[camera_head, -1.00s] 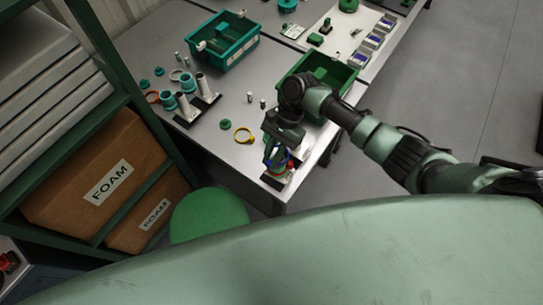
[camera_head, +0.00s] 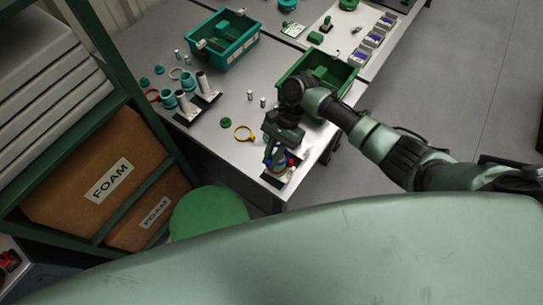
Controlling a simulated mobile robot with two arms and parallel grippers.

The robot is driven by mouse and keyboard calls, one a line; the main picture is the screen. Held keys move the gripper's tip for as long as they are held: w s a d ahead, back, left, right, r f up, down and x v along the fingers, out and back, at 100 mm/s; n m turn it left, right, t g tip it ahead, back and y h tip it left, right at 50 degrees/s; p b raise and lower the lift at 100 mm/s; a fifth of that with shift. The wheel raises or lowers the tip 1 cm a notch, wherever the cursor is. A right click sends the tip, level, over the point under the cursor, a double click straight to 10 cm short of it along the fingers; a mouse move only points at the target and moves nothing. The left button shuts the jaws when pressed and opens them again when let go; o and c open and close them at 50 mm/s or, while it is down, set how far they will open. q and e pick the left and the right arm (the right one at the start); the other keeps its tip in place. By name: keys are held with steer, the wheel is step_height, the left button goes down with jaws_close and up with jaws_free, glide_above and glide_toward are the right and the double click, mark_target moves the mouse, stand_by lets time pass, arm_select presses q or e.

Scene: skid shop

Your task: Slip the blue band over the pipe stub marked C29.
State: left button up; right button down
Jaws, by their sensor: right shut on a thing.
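My right gripper (camera_head: 278,164) points down at the front corner of the bench. It is shut on the blue band (camera_head: 268,161), of which only a small piece shows between the fingers. A pale pipe stub on a dark base (camera_head: 276,181) stands right below and beside the fingers, largely hidden by them. I cannot tell whether the band is around this stub or just above it. A little red shows next to the fingers. No C29 mark is readable. My left gripper is not in view.
A yellow ring (camera_head: 243,133) and a green part (camera_head: 225,122) lie left of my gripper. Two pale stubs (camera_head: 205,86) on dark bases stand farther back left. A green bin (camera_head: 318,69) is behind my wrist, a teal bin (camera_head: 226,46) farther back.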

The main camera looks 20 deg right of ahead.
steer(key=shift+f, duration=1)
stand_by(0.3)
steer(key=shift+p, duration=1)
stand_by(1.4)
steer(key=shift+f+p, duration=0.35)
steer(key=shift+f, duration=0.45)
stand_by(1.4)
steer(key=shift+f, duration=0.4)
stand_by(0.4)
steer(key=c, duration=1.3)
jaws_free()
steer(key=shift+r, duration=0.1)
steer(key=o, duration=0.4)
